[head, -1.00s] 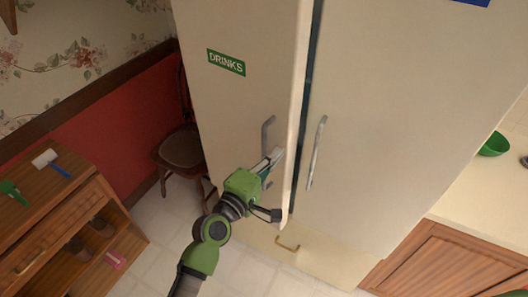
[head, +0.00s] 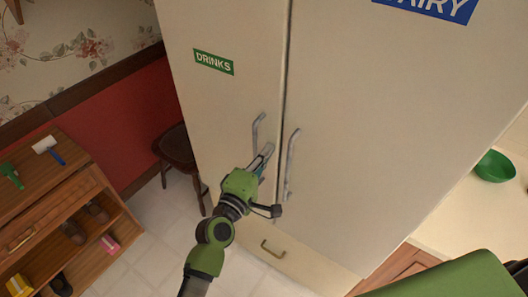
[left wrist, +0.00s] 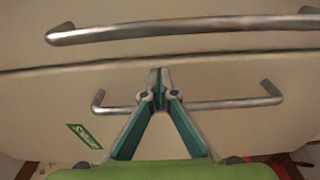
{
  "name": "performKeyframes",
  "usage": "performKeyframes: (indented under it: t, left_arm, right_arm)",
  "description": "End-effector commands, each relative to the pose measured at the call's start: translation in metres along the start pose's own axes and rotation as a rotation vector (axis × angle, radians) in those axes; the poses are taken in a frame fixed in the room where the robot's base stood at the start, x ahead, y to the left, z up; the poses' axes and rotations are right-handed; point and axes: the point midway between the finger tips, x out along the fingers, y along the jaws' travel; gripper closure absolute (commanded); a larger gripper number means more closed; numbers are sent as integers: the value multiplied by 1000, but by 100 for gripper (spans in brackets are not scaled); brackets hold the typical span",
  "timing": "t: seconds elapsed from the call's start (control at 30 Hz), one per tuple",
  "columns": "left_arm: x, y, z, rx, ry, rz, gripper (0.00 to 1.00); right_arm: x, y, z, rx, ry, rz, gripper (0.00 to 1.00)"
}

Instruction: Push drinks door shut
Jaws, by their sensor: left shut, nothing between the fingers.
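The drinks door (head: 222,110) is the left, narrower door of the cream fridge, with a green DRINKS label (head: 213,62). It looks flush with the dairy door (head: 385,110), with only a thin dark seam between them. My left gripper (head: 268,152) is shut and empty, its fingertips at the drinks door beside its grey handle (head: 256,130). In the left wrist view the fingertips (left wrist: 159,72) lie over the drinks door between its handle (left wrist: 225,104) and the seam. Whether they touch the door I cannot tell. My right gripper is not in view.
The dairy door's handle (head: 291,165) stands out just right of my left gripper. A drawer handle (head: 272,249) is below. A wooden shelf unit (head: 50,200) and a dark chair (head: 178,147) stand left. A green bowl (head: 495,166) is on the right counter.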

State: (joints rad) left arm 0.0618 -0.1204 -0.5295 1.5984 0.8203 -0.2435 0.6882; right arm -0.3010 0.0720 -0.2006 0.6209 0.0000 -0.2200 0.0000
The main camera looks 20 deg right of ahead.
Motion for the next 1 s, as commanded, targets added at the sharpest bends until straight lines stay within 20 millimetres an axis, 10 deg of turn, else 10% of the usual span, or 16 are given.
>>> performKeyframes:
  t: [0.47, 1.0]
  left_arm:
    - [-6, 16, 0, -4, 3, 29, 100]
    - [-117, 6, -1, -1, 2, 15, 100]
  right_arm:
    - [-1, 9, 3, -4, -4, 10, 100]
    - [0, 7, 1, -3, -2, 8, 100]
